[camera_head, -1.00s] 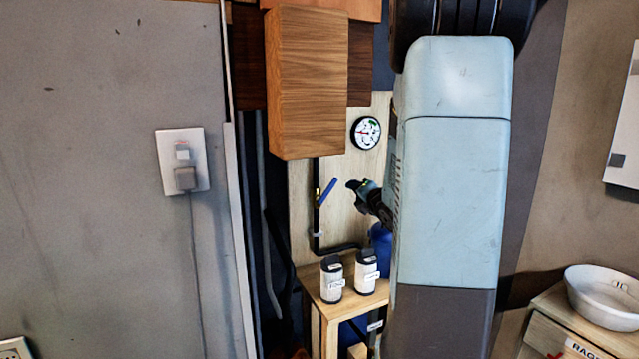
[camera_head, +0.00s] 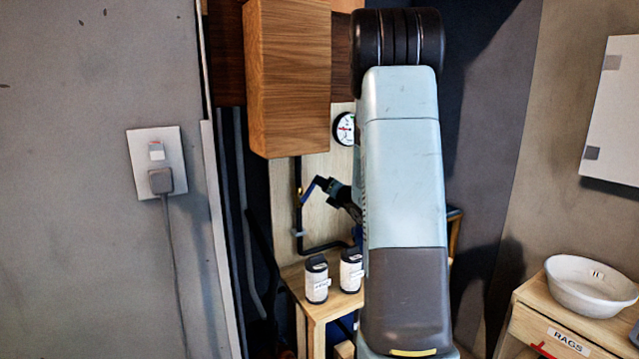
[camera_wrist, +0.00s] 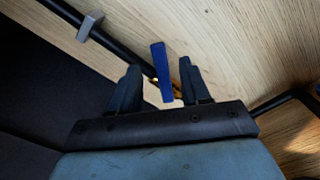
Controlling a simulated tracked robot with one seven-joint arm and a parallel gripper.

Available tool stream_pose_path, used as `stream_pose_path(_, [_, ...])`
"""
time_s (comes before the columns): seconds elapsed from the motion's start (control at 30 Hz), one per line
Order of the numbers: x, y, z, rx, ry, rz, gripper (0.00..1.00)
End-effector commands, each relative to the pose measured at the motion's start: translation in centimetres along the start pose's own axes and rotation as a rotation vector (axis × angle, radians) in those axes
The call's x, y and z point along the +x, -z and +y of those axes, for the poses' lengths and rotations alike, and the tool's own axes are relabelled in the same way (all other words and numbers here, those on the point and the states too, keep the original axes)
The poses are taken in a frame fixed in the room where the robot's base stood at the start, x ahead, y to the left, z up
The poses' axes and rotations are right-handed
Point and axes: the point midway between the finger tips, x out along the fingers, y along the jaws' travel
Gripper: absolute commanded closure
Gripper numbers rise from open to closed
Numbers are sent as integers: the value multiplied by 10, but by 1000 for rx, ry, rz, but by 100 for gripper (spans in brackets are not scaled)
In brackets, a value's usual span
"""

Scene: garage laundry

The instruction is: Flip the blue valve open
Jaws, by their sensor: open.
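The blue valve handle (camera_head: 309,189) sits on a dark vertical pipe (camera_head: 298,177) against the pale wood panel, below the wooden cabinet. In the head view it leans up and to the right, and my gripper (camera_head: 327,186) is at its right, close to it. In the wrist view the handle (camera_wrist: 162,72) lies between the two spread fingers of my gripper (camera_wrist: 158,84), nearer the right finger. A brass part of the valve (camera_wrist: 178,86) shows beside it. My gripper is open. Whether a finger touches the handle I cannot tell.
A wooden cabinet (camera_head: 288,75) hangs above the valve, with a round gauge (camera_head: 345,129) to the right, partly hidden by my arm. Two labelled canisters (camera_head: 317,279) stand on a small wooden stand below. A white bowl (camera_head: 590,286) is at the far right.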

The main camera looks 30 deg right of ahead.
Motion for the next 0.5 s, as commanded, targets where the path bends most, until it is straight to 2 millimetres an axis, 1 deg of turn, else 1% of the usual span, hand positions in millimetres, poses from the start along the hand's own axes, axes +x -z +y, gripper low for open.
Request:
stream_pose_path(0.03, [9,0,0,-1,0,1,53])
stream_pose_path(0.2, [31,1,0,0,0,1,53])
stream_pose_path(0.33, [42,0,0,0,0,0,53])
stream_pose_path(0.5, [46,0,0,0,0,1,53])
